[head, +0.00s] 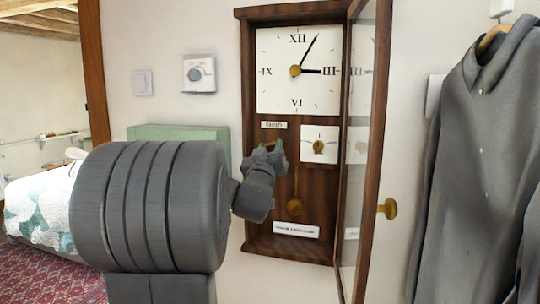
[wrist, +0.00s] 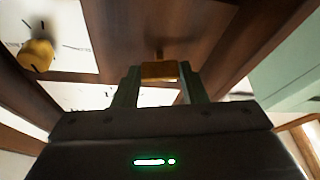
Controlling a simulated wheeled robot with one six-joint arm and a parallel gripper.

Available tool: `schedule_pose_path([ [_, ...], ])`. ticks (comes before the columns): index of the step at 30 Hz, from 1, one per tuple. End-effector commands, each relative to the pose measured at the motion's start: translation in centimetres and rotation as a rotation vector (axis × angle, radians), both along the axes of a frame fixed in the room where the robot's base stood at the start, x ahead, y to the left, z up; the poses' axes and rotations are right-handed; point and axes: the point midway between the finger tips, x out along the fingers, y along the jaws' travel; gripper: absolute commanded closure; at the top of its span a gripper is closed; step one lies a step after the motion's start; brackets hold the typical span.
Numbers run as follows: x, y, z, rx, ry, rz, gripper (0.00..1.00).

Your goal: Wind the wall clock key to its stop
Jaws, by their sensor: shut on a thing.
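The wall clock (head: 249,190) hangs with its glass door (head: 362,170) swung open to the right. Its white dial (head: 285,88) has dark hands and a brass centre. My gripper (head: 268,152) is in front of the lower left of the case, its green fingers just below a small label (head: 273,125). In the wrist view, my gripper (wrist: 158,82) is shut on a brass piece, seemingly the key (wrist: 158,71), whose shaft reaches the brown wood. The key's turned angle and its stop cannot be told. A brass pendulum bob (head: 295,207) hangs below.
A small white dial with a brass knob (head: 318,147) sits right of my gripper; the knob (wrist: 36,55) also shows in the wrist view. A green box (head: 180,132) is left, partly behind my arm. A grey coat (head: 480,150) hangs right of the door's brass knob (head: 388,209).

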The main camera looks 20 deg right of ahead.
Motion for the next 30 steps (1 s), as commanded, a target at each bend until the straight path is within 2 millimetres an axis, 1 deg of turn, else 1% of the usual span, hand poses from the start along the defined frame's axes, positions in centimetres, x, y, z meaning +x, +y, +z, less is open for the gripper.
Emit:
schedule_pose_path([
  [7,0.11,0.19,-0.01,0.136,-0.105,0.001,0.85],
  [18,0.1,0.16,0.0,0.156,-0.118,0.0,0.85],
  [19,0.1,0.16,0.0,0.156,-0.118,0.0,0.58],
  [21,0.1,0.15,0.0,0.156,-0.118,0.0,0.44],
  [22,0.1,0.15,0.0,0.156,-0.118,0.0,0.4],
  [30,0.07,0.17,-0.03,0.155,-0.117,0.0,0.4],
])
